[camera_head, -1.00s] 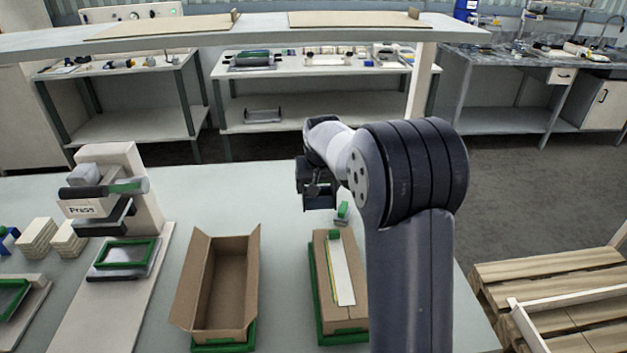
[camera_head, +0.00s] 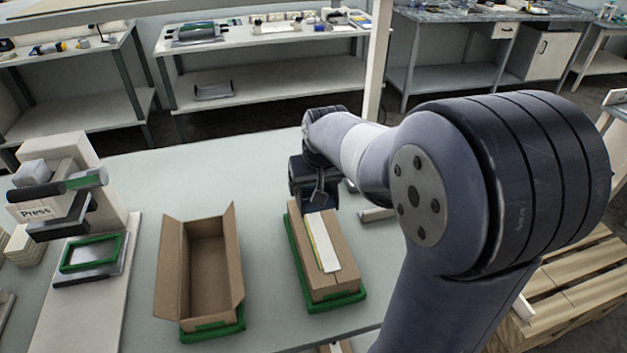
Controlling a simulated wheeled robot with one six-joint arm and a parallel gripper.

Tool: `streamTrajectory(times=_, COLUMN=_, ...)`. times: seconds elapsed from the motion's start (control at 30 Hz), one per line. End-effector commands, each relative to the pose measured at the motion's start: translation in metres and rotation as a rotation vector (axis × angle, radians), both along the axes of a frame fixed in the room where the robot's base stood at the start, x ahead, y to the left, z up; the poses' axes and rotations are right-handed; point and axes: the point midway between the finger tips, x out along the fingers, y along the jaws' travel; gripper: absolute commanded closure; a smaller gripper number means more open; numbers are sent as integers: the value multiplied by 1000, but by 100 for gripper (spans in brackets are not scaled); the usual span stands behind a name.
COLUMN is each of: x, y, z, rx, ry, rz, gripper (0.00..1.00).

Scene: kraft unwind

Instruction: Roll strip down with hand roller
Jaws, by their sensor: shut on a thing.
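A closed brown carton (camera_head: 340,262) stands in a green tray (camera_head: 337,304) on the table. A white strip (camera_head: 325,246) with a yellowish left edge lies lengthwise along the carton's top. My dark gripper (camera_head: 319,203) points down over the far end of the carton, close to the strip's far end. It is shut on what I take to be the hand roller, which is mostly hidden by the gripper. I cannot tell whether the roller touches the strip.
An open, empty carton (camera_head: 209,277) stands to the left in its own green tray (camera_head: 212,331). A press (camera_head: 52,200) stands further left. A pale cylindrical thing (camera_head: 377,214) lies just right of the closed carton. Slatted wood (camera_head: 560,280) is at the right.

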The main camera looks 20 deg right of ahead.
Motion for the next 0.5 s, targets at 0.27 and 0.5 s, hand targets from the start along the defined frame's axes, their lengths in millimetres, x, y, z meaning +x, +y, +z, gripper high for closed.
streamTrajectory(times=0.27, x=1, y=0, z=-22, rx=0, ry=-2, rz=0, gripper=55)
streamTrajectory(times=0.5, x=1, y=0, z=-41, rx=0, ry=-1, rz=0, gripper=55)
